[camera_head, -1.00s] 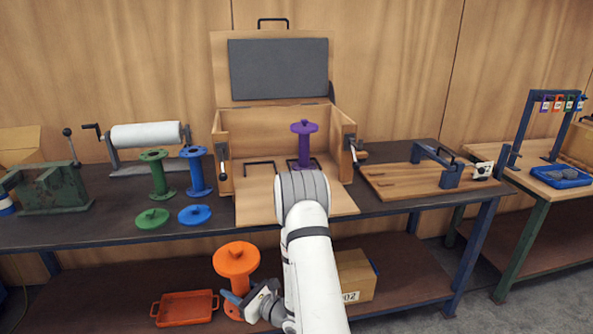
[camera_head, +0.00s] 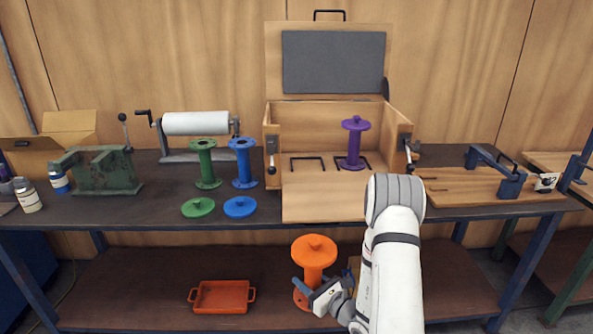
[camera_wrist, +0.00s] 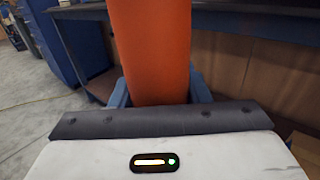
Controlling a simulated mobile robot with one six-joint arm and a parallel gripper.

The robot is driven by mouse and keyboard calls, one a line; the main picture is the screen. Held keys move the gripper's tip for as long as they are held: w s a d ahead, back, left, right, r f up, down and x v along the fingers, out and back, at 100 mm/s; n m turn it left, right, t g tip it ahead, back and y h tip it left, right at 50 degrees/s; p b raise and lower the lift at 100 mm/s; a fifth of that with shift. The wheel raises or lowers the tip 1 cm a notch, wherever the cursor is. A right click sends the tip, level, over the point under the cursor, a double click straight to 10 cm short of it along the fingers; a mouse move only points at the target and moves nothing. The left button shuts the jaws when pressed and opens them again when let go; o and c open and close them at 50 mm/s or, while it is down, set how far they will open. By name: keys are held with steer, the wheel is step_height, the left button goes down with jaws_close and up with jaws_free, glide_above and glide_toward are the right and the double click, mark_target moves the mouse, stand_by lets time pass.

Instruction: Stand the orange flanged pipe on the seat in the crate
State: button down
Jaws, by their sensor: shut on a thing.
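The orange flanged pipe (camera_head: 313,256) is upright in front of the lower shelf in the head view, with its top flange showing. My gripper (camera_head: 312,288) is shut on its lower body. In the wrist view the orange pipe (camera_wrist: 153,45) stands between my blue fingers (camera_wrist: 160,95). The open wooden crate (camera_head: 300,125) is on the bench above, its lid up and its front lowered. Inside it, a purple flanged pipe (camera_head: 353,146) stands at the right. A dark bracket-like outline (camera_head: 307,160) lies to its left; I cannot tell whether it is the seat.
Green (camera_head: 206,165) and blue (camera_head: 243,163) flanged pipes stand left of the crate, with loose discs before them. An orange tray (camera_head: 221,297) is on the lower shelf. A wooden board with a clamp (camera_head: 490,180) is right of the crate.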

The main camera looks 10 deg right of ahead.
steer(key=shift+f+b, duration=0.5)
steer(key=shift+f, duration=0.45)
steer(key=shift+w+d, duration=0.1)
steer(key=w+d+r, duration=0.2)
steer(key=d+r, duration=0.2)
steer(key=r, duration=0.5)
steer(key=w+d+r, duration=0.2)
steer(key=d+r, duration=0.2)
steer(key=r, duration=0.5)
steer(key=w+d+r+h, duration=0.1)
steer(key=d+r, duration=0.3)
steer(key=r, duration=0.6)
steer(key=shift+w+d+m+t, duration=0.3)
steer(key=shift+w+m, duration=0.1)
steer(key=shift+w, duration=0.1)
steer(key=shift+f, duration=0.1)
